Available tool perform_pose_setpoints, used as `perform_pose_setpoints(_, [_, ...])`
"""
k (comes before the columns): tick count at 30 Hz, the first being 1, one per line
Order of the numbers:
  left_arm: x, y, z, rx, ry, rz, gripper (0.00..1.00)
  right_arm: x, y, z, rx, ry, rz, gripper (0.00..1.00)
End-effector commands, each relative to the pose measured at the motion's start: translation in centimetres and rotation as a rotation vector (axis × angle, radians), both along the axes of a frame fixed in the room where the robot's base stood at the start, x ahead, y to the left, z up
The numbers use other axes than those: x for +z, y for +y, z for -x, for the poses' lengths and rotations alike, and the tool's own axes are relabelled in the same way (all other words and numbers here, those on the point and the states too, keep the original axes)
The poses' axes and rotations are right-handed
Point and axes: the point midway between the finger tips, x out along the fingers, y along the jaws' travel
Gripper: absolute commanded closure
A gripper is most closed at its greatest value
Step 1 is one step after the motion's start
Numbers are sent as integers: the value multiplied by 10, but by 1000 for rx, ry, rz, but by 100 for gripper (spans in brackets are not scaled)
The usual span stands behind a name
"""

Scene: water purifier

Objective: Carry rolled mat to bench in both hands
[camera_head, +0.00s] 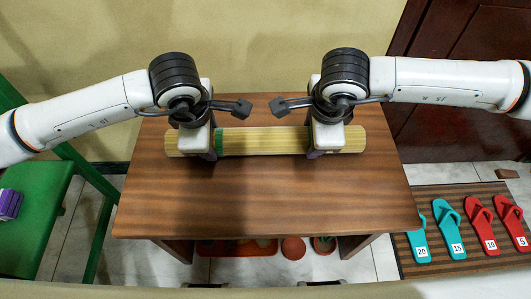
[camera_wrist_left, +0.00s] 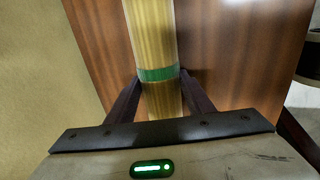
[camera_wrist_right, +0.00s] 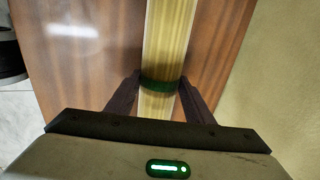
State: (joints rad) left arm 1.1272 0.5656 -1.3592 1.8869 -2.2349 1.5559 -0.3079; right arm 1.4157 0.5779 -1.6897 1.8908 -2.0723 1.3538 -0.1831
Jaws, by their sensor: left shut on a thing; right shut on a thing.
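The rolled mat (camera_head: 265,140) is a straw-yellow roll with green bands, lying level from left to right over the back part of the brown wooden bench (camera_head: 270,200). My left gripper (camera_head: 212,152) is shut around the mat near its left end, beside a green band; the mat also shows between its fingers in the left wrist view (camera_wrist_left: 158,45). My right gripper (camera_head: 318,150) is shut around the mat towards its right end; the mat also shows in the right wrist view (camera_wrist_right: 165,45). I cannot tell whether the mat touches the bench top.
A green chair (camera_head: 40,215) with a purple thing (camera_head: 10,204) stands at the left. Teal and red numbered sandals (camera_head: 449,228) lie on a striped mat (camera_head: 405,262) at the right. Pots (camera_head: 293,248) sit below the bench. A wall is behind; the bench front is clear.

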Motion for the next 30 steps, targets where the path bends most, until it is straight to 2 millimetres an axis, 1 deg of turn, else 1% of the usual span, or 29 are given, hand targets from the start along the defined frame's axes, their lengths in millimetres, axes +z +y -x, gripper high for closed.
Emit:
perform_pose_setpoints(1, [-7, 0, 0, 0, -1, 1, 89, -7, 0, 0, 0, -2, -1, 89])
perform_pose_setpoints(4, [-14, 0, 0, 0, -2, 1, 89, -14, 0, 0, 0, -2, -1, 89])
perform_pose_setpoints(5, [-10, 0, 0, 0, -1, 0, 47, -10, 0, 0, 0, -1, -1, 47])
perform_pose_setpoints(7, [-10, 0, 0, 0, 1, 1, 36, -9, 0, 0, 0, 0, 0, 36])
perform_pose_setpoints(8, [-10, 0, 1, 0, 2, 1, 34, -9, 0, 0, 0, 0, 0, 34])
perform_pose_setpoints(16, [-11, -1, 1, -1, 4, 1, 34, -10, 0, 0, 0, 0, 0, 34])
perform_pose_setpoints(20, [-7, -1, 2, -1, 4, 1, 34, -6, 0, 0, 0, 0, 0, 34])
perform_pose_setpoints(23, [1, -1, 1, -1, 3, 1, 34, 2, 0, 0, 0, 0, 0, 34])
perform_pose_setpoints(26, [14, -1, 1, -1, 2, 1, 34, 14, 0, 0, 0, 0, 0, 34])
perform_pose_setpoints(30, [36, 0, 0, 0, 1, 1, 34, 37, 0, 0, 0, 0, 0, 34])
